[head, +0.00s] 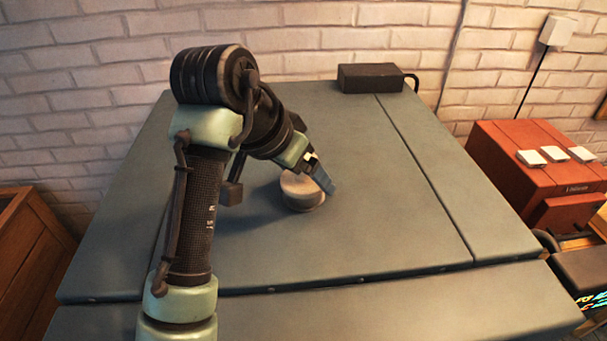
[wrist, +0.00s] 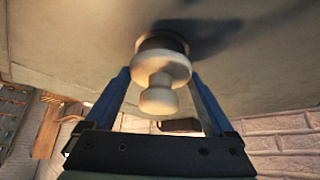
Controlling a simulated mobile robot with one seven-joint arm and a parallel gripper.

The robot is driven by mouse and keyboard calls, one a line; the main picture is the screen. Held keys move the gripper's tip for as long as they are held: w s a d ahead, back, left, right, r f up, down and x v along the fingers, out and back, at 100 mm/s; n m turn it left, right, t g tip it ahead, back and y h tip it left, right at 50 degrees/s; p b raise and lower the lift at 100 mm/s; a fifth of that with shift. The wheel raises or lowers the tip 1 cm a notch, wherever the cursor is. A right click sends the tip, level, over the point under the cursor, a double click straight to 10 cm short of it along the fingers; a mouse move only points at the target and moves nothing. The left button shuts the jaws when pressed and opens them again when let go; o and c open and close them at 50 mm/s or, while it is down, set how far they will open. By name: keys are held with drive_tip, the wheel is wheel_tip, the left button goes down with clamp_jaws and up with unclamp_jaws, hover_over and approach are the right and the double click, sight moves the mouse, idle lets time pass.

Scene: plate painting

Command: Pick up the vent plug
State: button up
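The vent plug (wrist: 162,68) is a pale, stepped round knob on a darker round base, standing on the grey-green table top. In the head view it shows as a pale round piece (head: 301,190), partly covered by my gripper. My gripper (wrist: 159,74) has two blue fingers, spread apart, one on each side of the plug. The fingertips come close to the plug's wide rim; I cannot tell whether they touch it. In the head view my gripper (head: 322,177) is at the plug's upper right, tilted down.
A dark box (head: 370,77) stands at the table's back edge by the white brick wall. A red cabinet (head: 540,165) with small white pieces is to the right. A wooden crate (head: 30,250) is at the left. The table (head: 400,220) is clear around the plug.

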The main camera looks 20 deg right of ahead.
drive_tip(key=c, duration=0.7)
drive_tip(key=shift+c, duration=0.2)
drive_tip(key=shift+r, duration=0.15)
